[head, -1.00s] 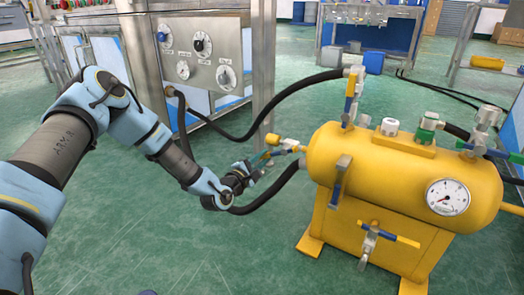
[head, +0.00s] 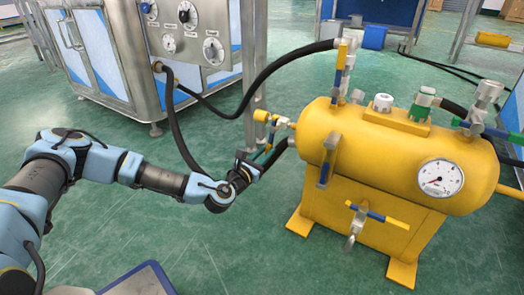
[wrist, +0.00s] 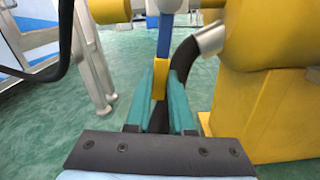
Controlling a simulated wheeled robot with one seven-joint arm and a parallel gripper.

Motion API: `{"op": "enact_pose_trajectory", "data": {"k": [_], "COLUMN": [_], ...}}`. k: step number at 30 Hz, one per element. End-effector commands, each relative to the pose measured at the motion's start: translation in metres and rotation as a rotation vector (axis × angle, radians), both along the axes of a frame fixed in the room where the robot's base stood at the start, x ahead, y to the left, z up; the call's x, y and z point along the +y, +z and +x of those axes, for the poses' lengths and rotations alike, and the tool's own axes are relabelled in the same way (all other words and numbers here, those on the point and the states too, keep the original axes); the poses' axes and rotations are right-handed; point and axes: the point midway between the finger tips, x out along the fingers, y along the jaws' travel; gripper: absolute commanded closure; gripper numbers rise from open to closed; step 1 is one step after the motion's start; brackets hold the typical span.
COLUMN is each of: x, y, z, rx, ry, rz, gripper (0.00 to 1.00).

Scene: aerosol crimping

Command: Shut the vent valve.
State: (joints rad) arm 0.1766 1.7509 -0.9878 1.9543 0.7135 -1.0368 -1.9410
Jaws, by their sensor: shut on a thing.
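The yellow tank (head: 395,150) stands on the right in the head view. A valve with a yellow fitting (head: 262,116) sticks out of its left end. Its blue lever (wrist: 166,35) hangs down in the wrist view and ends in a yellow tip (wrist: 159,84). My gripper (wrist: 160,82) has teal fingers on either side of this tip and is shut on it. In the head view my gripper (head: 262,157) is just below the fitting, left of the tank. I see no label naming this valve.
A black hose (wrist: 184,60) runs close to the right finger. Another hose (head: 240,100) arches to the tank's top. More levers are on the tank: one on its left front (head: 327,165), one low in front (head: 377,212). A steel cabinet (head: 150,60) stands behind.

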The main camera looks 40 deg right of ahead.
Motion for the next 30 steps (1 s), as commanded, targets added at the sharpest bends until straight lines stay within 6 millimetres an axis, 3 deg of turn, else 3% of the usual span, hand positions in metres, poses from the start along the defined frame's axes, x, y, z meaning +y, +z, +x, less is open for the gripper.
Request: {"op": "enact_pose_trajectory", "data": {"k": [10, 27, 28, 30], "x": [-0.003, -0.004, -0.004, -0.004], "y": [-0.002, -0.002, -0.002, -0.002], "z": [-0.012, -0.015, -0.015, -0.015], "rx": [0.147, 0.174, 0.174, 0.173], "ry": [0.0, -0.002, -0.002, -0.002], "rz": [-0.036, -0.043, -0.043, -0.043], "gripper": [1.0, 1.0, 0.77, 0.69]}}
